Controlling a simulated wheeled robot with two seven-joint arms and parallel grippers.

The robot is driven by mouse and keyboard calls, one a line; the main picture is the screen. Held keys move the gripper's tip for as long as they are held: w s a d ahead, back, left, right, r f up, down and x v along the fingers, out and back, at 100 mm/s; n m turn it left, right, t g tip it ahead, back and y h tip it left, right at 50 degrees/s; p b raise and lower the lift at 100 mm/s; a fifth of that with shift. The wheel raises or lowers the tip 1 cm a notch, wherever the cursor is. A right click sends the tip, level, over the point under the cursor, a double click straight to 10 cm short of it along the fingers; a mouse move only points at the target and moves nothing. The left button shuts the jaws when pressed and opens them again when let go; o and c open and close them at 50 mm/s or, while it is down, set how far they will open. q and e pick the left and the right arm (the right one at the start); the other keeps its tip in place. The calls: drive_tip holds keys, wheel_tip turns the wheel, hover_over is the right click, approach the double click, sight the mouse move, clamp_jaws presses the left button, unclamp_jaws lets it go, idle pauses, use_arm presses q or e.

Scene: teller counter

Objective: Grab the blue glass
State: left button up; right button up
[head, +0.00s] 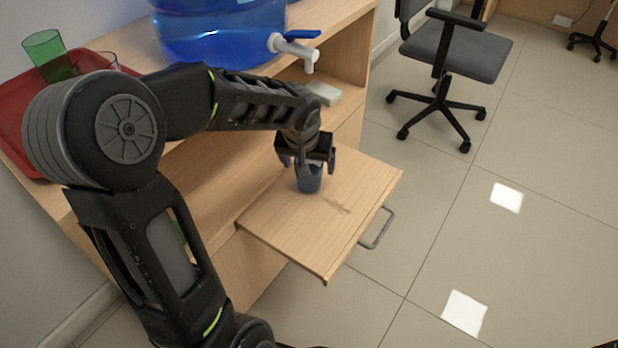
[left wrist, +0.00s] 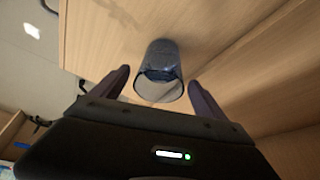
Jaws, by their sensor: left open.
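The blue glass (head: 309,180) stands on the pulled-out wooden board in the head view. It is a small, dark blue, see-through tumbler. In the left wrist view the glass (left wrist: 160,72) shows between and just beyond the fingertips. My left gripper (head: 307,160) is above the glass, pointing down, with its fingers apart. In the left wrist view the gripper (left wrist: 158,82) has one finger on each side of the glass, with a gap on both sides. The gripper hides the upper part of the glass in the head view. My right gripper is not in view.
The pull-out board (head: 290,232) has a metal handle (head: 377,228) at its front. A large blue water jug (head: 220,30) with a tap (head: 293,46) stands on the counter above. A red tray (head: 14,110) holds a green glass (head: 47,55). An office chair (head: 455,50) stands on the open floor.

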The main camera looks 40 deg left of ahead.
use_arm(q)
drive_tip(key=b+x, duration=0.1)
drive_tip(key=x, duration=0.2)
drive_tip(key=shift+w+f, duration=0.1)
drive_tip(key=shift+f, duration=0.25)
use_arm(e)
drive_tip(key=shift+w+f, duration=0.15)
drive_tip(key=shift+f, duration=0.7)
use_arm(q)
drive_tip(key=shift+c, duration=0.4)
drive_tip(key=shift+r, duration=0.1)
clamp_jaws()
drive_tip(key=shift+r, duration=0.15)
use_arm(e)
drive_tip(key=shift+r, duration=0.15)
